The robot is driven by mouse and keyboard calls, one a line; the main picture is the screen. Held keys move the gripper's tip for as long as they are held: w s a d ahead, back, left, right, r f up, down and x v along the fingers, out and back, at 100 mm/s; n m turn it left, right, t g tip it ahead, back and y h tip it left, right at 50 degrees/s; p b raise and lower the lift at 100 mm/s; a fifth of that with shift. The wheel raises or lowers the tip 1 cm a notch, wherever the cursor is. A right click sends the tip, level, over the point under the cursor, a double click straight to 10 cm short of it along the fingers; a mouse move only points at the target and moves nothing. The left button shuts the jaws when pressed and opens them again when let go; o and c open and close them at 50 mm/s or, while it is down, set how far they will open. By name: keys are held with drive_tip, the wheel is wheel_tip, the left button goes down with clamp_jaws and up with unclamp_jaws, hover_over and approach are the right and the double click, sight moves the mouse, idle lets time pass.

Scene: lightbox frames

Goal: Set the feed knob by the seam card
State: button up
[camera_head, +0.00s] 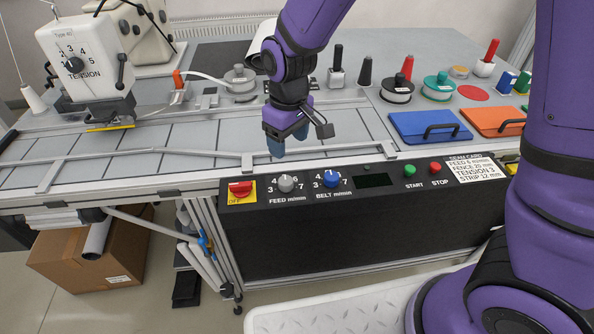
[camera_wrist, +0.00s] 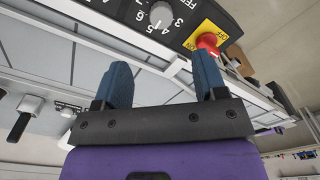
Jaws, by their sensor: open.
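The feed knob (camera_head: 286,184) is a grey round dial on the front panel, labelled FEED m/min. It also shows at the top of the wrist view (camera_wrist: 161,14), with a pale pointer line; the exact number it points to is hard to read. The seam card (camera_head: 476,168) is on the panel's right end and reads FEED 6 m/min, FENCE 20 mm, TENSION 3, STRIP 12 mm. My gripper (camera_head: 289,146) is open and empty above the table's front edge, behind and above the feed knob, apart from it. Its blue fingers (camera_wrist: 164,85) spread wide in the wrist view.
A red OFF button (camera_head: 241,188) on a yellow plate sits left of the feed knob. The blue belt knob (camera_head: 331,179) is close on its right, then a dark display (camera_head: 374,180), green START (camera_head: 410,170) and red STOP (camera_head: 435,167) buttons. A rail (camera_head: 200,151) runs along the table.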

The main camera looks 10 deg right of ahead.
sight(285, 180)
drive_tip(key=f, duration=0.9)
drive_tip(key=a+f, duration=0.1)
drive_tip(key=f, duration=0.3)
drive_tip(key=shift+w+f, duration=0.3)
drive_tip(key=shift+w, duration=0.1)
drive_tip(key=c, duration=0.9)
